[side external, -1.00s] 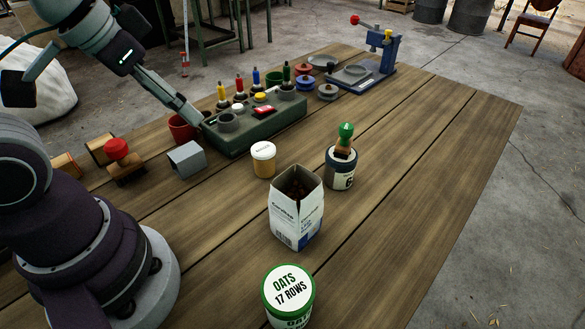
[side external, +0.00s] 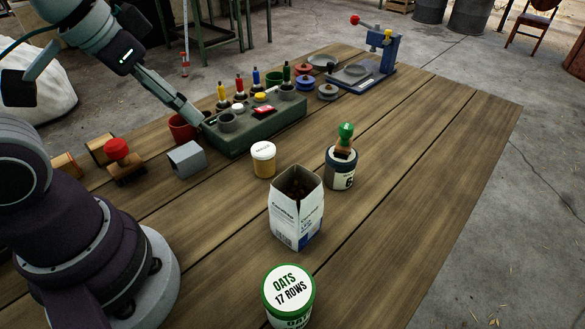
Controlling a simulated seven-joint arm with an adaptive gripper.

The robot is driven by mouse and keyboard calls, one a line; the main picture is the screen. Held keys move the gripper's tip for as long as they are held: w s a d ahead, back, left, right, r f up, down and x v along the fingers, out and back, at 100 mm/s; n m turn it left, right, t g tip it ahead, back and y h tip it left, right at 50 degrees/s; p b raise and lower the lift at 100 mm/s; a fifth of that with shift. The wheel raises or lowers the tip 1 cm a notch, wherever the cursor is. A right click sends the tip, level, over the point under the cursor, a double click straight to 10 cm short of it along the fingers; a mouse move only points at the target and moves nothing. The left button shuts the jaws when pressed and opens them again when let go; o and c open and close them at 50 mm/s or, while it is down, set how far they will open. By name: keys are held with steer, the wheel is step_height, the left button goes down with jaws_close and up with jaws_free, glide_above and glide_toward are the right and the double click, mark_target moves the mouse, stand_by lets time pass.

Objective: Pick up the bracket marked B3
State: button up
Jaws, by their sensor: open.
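No B3 marking is readable in this view, so I cannot tell which thing is the marked bracket. A grey, square, open-ended piece (side external: 187,160) lies on the wooden table, left of the green box. Two tan, square-shaped pieces, one at the left edge (side external: 66,165) and one farther back (side external: 101,149), lie near the red-knobbed stamp. My gripper (side external: 203,122) is open and points down at the left end of the green box, beside the red pot. Its fingertips are small here, and I cannot tell whether they touch anything.
The green box (side external: 262,131) holds several cups and coloured handles. A yellow tub (side external: 263,160), open carton (side external: 297,212), stamp-topped jar (side external: 341,170) and oats tin (side external: 288,292) stand nearer. The table's right side is clear.

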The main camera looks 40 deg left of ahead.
steer(key=o, duration=0.7)
steer(key=n+g, duration=0.6)
steer(key=n, duration=1.1)
glide_above(185, 152)
steer(key=a, duration=0.1)
step_height(185, 152, down, 9)
steer(key=shift+n, duration=0.3)
steer(key=f, duration=0.6)
steer(key=d+f, duration=0.1)
steer(key=f, duration=0.3)
